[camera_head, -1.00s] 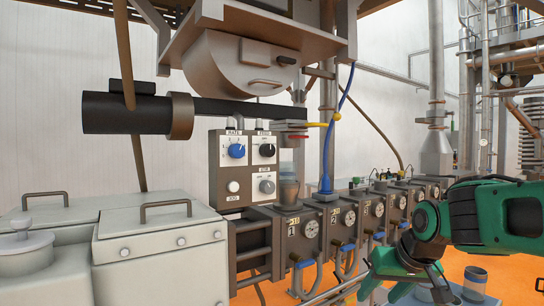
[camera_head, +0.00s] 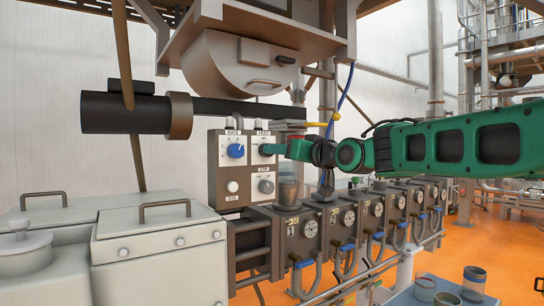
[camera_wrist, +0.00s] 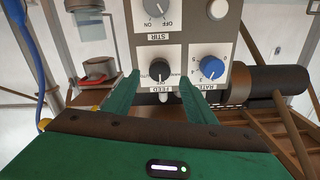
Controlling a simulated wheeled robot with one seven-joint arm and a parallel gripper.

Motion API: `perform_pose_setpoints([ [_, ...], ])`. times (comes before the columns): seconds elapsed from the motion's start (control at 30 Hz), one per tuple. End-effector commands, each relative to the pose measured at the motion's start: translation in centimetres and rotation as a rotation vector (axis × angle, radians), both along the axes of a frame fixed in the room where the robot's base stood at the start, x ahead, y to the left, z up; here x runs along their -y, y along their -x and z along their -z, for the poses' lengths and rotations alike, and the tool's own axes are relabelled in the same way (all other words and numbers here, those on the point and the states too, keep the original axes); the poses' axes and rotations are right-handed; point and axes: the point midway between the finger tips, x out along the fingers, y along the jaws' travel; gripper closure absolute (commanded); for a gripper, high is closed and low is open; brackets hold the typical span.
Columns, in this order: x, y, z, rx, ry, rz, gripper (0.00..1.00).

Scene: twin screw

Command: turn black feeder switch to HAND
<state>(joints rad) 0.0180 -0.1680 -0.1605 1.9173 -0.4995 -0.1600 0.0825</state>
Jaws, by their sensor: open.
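My gripper (camera_wrist: 160,80) is open, with one green finger on each side of the knob. I cannot tell whether the fingers touch it. In the head view my gripper (camera_head: 268,149) reaches the panel from the right and covers most of the knob.
A blue RATE knob (camera_wrist: 212,68) sits close beside one finger; it also shows in the head view (camera_head: 236,151). A grey STIR knob (camera_head: 266,187) and a white button (camera_head: 232,187) are below. A metal cup (camera_head: 288,190) stands right of the panel.

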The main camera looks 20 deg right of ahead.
Motion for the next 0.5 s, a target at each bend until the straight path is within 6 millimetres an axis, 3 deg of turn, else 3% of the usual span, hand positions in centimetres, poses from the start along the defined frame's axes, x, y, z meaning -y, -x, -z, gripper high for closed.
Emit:
perform_pose_setpoints([
  [0.2, -1.0, -3.2, 0.0, -0.001, 0.0, 0.001, 0.49],
  [0.5, -1.5, -4.6, 0.0, -0.001, 0.0, 0.001, 0.49],
])
